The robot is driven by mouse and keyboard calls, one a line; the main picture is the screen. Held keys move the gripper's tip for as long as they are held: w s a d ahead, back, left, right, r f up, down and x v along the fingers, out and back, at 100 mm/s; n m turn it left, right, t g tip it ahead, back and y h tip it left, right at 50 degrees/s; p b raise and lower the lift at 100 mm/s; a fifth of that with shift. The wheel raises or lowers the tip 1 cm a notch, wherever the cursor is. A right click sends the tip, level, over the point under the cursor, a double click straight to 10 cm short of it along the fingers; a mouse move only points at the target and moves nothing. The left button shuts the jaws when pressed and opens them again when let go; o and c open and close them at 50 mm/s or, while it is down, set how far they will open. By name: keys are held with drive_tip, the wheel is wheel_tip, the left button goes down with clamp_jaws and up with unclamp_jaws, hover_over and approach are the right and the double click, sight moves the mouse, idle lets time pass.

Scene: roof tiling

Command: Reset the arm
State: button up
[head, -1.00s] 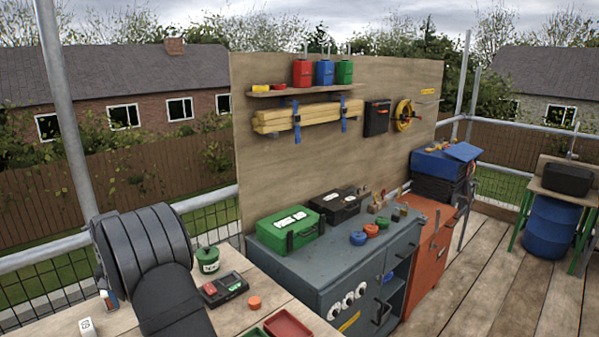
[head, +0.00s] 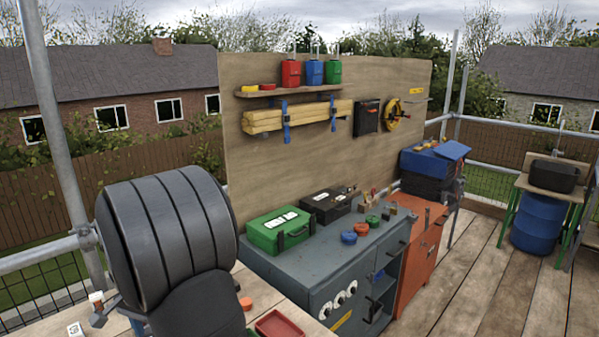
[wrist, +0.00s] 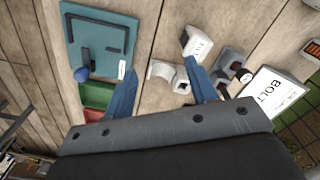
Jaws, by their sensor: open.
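My gripper (wrist: 159,68) shows in the wrist view with its two blue fingers wide apart and nothing between them. It is above the plank worktop (wrist: 150,22). In the head view my dark arm fills the lower left and hides most of the gripper and part of the worktop.
In the wrist view a teal tray (wrist: 75,40) lies to the left, with a green tray (wrist: 97,94) below it. A box marked BOLT (wrist: 272,97) is on the right. In the head view a grey cabinet (head: 300,270) stands beside the worktop, with a green case (head: 280,230) on top.

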drive_tip(key=s+d+f+m, duration=0.1)
drive_tip(key=s+d+m, duration=0.4)
drive_tip(key=s+d, duration=0.3)
drive_tip(key=shift+s+d+f+m, duration=0.15)
drive_tip(key=shift+d+f+m, duration=0.25)
drive_tip(key=shift+d, duration=0.25)
drive_tip(key=o, duration=1)
drive_tip(key=shift+o, duration=0.3)
drive_tip(key=w+a+r, duration=1.2)
drive_tip(key=a, duration=0.2)
wheel_tip(320, 180, down, 10)
drive_tip(key=shift+a+r, duration=0.15)
wheel_tip(320, 180, up, 10)
